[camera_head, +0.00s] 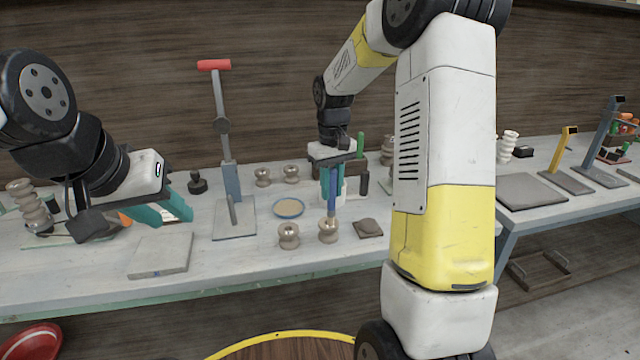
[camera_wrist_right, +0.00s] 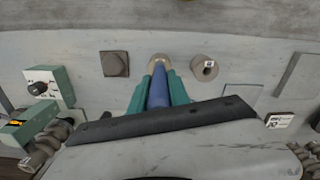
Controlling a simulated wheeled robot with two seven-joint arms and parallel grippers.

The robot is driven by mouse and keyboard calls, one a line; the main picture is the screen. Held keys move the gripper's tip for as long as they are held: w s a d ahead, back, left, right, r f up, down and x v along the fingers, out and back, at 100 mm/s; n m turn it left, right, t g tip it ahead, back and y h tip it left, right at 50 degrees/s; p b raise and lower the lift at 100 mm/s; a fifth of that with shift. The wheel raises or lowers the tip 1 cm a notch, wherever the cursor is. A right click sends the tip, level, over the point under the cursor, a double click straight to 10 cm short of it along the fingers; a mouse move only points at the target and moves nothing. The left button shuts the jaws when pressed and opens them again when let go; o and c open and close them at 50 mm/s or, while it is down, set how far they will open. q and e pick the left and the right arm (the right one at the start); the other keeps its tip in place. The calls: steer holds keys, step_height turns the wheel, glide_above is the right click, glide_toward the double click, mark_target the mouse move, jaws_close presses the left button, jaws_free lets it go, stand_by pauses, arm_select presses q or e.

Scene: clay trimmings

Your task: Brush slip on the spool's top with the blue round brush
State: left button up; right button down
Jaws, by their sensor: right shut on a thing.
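My right gripper (camera_head: 331,182) is shut on the blue round brush (camera_head: 331,204) and holds it upright, tip down. The brush's lower end is at the top of a beige spool (camera_head: 328,236) near the bench's front; whether the bristles touch it is hidden. The right wrist view shows the blue handle (camera_wrist_right: 158,88) between my teal fingers (camera_wrist_right: 159,92), with the spool's rim (camera_wrist_right: 159,60) just beyond. A blue-rimmed dish of tan slip (camera_head: 289,208) lies left of the brush. My left gripper (camera_head: 170,209) hangs over the bench's left part, empty; its finger gap is unclear.
A second spool (camera_head: 289,238) stands just left, and two more stand behind the dish. A dark clay piece (camera_head: 368,228) lies right of the brushed spool. A red-handled press (camera_head: 230,180) and a grey slab (camera_head: 161,255) are at left. My right arm crosses the view's right half.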

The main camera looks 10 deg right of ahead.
steer(key=shift+w+d, duration=0.6)
steer(key=shift+d, duration=0.3)
steer(key=shift+f, duration=0.35)
stand_by(0.7)
steer(key=shift+r, duration=0.15)
step_height(320, 180, up, 6)
steer(key=shift+r, duration=0.2)
stand_by(0.7)
stand_by(0.5)
